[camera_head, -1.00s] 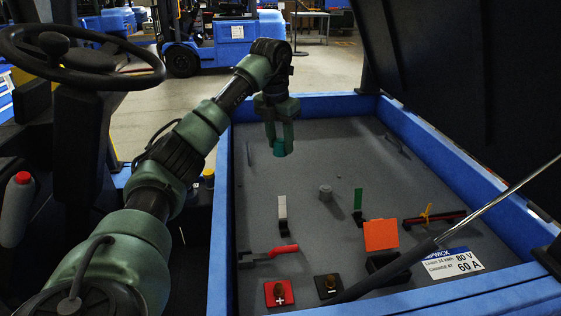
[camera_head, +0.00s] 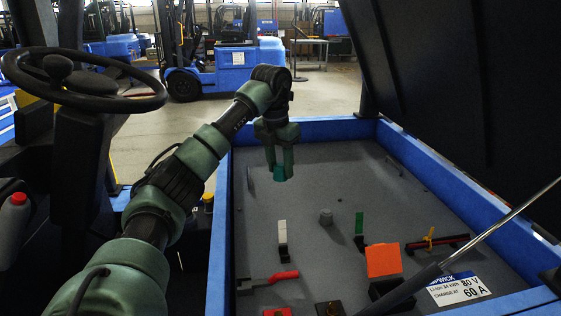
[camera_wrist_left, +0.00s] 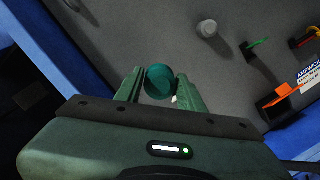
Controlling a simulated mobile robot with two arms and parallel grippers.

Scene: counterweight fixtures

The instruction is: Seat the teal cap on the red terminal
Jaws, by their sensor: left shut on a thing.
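My left gripper (camera_head: 280,165) is shut on the teal cap (camera_head: 279,173) and holds it above the grey tray floor near the far left of the blue-walled bay. In the left wrist view the round teal cap (camera_wrist_left: 159,81) sits between the two green fingers. The red terminal (camera_head: 277,312) is at the bottom edge of the head view, mostly cut off by the frame. A dark terminal (camera_head: 329,308) stands to its right. My right gripper is in neither view.
A red-handled lever (camera_head: 270,281), a white switch (camera_head: 282,234), a grey knob (camera_head: 326,217), a green switch (camera_head: 359,224) and an orange flap (camera_head: 382,260) stand on the floor between. A strut (camera_head: 500,225) crosses the right side. Blue walls (camera_head: 222,230) surround the bay.

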